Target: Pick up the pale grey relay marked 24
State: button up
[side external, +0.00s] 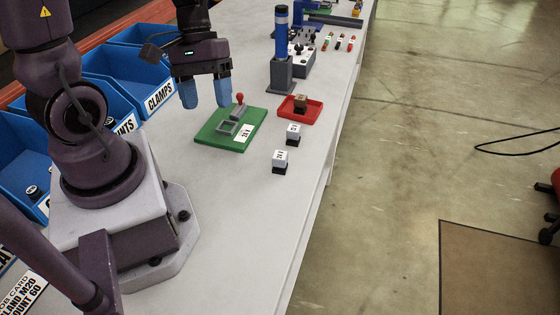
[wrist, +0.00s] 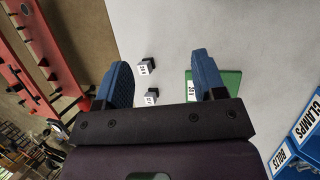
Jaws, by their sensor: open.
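Two small relays with dark bases and pale tops stand upright on the grey bench. In the side view one relay (side external: 293,133) is close to the red tray and the other relay (side external: 280,160) is nearer the camera. The wrist view shows both, one farther out (wrist: 148,66) and one closer (wrist: 151,97). Their labels are too small to read surely, so I cannot tell which is marked 24. My gripper (side external: 206,100) is open and empty, raised above the bench beside the green board. Its blue fingers (wrist: 161,70) are well apart from both relays.
A green board (side external: 216,141) with a grey socket, red-knobbed lever and label lies below. A red tray (side external: 285,111) holds a brown block (side external: 300,101). A blue post (side external: 282,38) stands behind. Blue bins (side external: 148,68) line the left.

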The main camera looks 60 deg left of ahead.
aim_at(280, 159)
jog(key=a+f+n+t+h, duration=0.1)
jog(key=f+n+t+h, duration=0.1)
jog(key=f+n+t, duration=0.1)
jog(key=f+n+t+h, duration=0.2)
jog(key=f+n, duration=0.4)
jog(key=n, duration=0.2)
jog(key=w+a+f+n+t+h, duration=0.1)
jog(key=f+n+t+h, duration=0.1)
jog(key=f+n, duration=0.3)
jog(key=shift+a+f+n+t, duration=0.2)
jog(key=shift+a+n+t, duration=0.15)
jog(key=shift+t, duration=0.45)
jog(key=w+a+n+t+y, duration=0.1)
jog(key=w+a+f+n+t, duration=0.1)
jog(key=shift+w+a+t+y, duration=0.3)
jog(key=shift+w+y, duration=0.1)
jog(key=shift+w+d+n, duration=0.1)
jog(key=shift+w+n, duration=0.15)
jog(key=shift+w, duration=0.1)
jog(key=x, duration=0.6)
jog(key=shift+w+d, duration=0.2)
jog(key=shift+w, duration=0.05)
jog(key=shift+r+x, duration=0.2)
jog(key=shift+x, duration=2.65)
jog(key=shift+w, duration=0.1)
jog(key=c, duration=1)
